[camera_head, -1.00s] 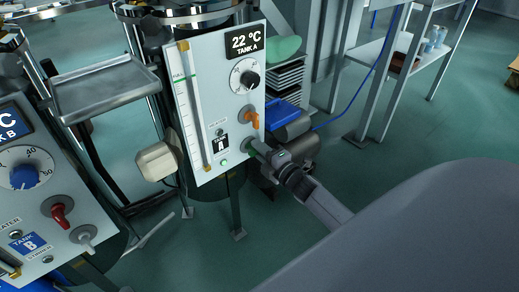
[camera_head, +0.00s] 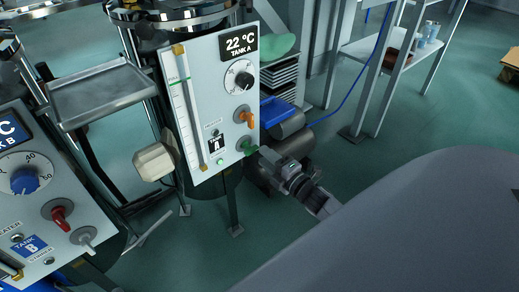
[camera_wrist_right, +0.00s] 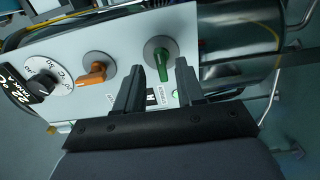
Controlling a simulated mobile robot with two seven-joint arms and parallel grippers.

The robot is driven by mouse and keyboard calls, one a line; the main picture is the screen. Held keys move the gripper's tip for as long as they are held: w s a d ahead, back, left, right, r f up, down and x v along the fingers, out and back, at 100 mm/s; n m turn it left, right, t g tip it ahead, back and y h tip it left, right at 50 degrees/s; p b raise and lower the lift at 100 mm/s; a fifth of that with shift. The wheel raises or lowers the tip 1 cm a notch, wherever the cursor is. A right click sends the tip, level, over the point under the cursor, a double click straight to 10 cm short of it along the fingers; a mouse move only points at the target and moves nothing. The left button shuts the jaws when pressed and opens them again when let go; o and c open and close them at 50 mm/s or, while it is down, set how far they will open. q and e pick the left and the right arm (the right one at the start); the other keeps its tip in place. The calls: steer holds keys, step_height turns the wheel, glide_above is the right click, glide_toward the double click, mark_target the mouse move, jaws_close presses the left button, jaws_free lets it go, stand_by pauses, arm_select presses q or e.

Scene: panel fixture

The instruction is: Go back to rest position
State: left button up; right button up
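The Tank A panel (camera_head: 205,120) stands in the middle of the head view, with a 22 °C display. My right gripper (camera_head: 264,154) is just off the panel's lower right edge, close to the green knob (camera_head: 246,145). In the right wrist view, the fingers of my right gripper (camera_wrist_right: 160,68) are spread and nothing is held. The green knob (camera_wrist_right: 163,65) shows in the gap between the fingertips, with the panel face behind it. An orange knob (camera_wrist_right: 93,75) and a black dial knob (camera_wrist_right: 45,83) sit to the left. My left gripper is in neither view.
The Tank B panel (camera_head: 50,212) with blue, red and white knobs stands at the left. A metal tray (camera_head: 102,90) is behind it. A shelf (camera_head: 385,52) with small containers stands at the back right.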

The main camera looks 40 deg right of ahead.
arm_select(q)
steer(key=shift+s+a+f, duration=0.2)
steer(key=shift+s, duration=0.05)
arm_select(e)
steer(key=shift+s, duration=0.85)
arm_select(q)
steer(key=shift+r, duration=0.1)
